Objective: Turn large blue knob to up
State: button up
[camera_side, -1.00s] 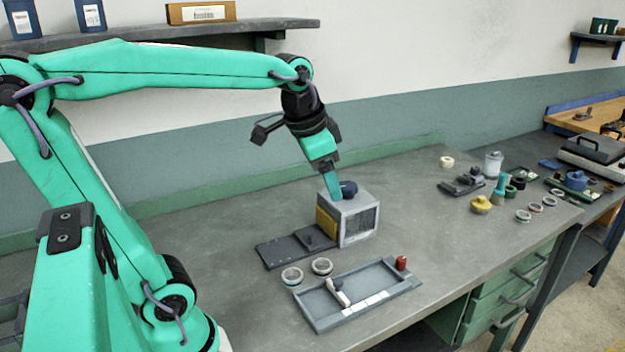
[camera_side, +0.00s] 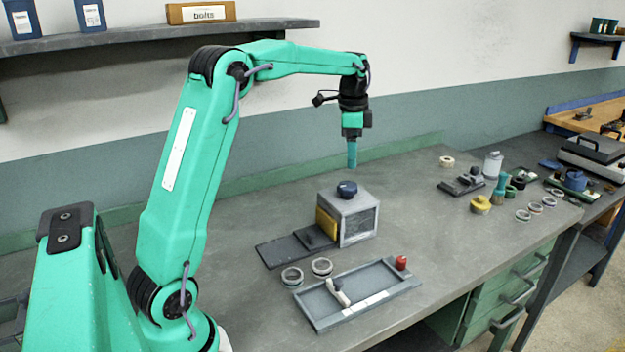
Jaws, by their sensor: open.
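The large blue knob (camera_side: 347,188) sits on top of a small grey box (camera_side: 356,208) with a yellow panel on its left side. The knob is in plain view, but it is too small to tell which way its mark points. My gripper (camera_side: 352,166) hangs straight down just above the knob, apart from it. It is empty, and its fingers are seen edge-on.
A grey tray (camera_side: 373,308) with a white-handled piece and a red knob (camera_side: 401,262) lies in front of the box. Two rings (camera_side: 321,267) lie beside it. A dark plate (camera_side: 285,250) adjoins the box's left. Several small parts, including a yellow piece (camera_side: 481,205), stand to the right.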

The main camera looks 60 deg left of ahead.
jog(key=m, duration=0.1)
send_over(348, 185)
jog(key=shift+g, duration=0.4)
notch_tip(348, 185, down, 4)
jog(key=shift+a, duration=0.15)
jog(key=shift+f, duration=3.9)
jog(key=c, duration=1)
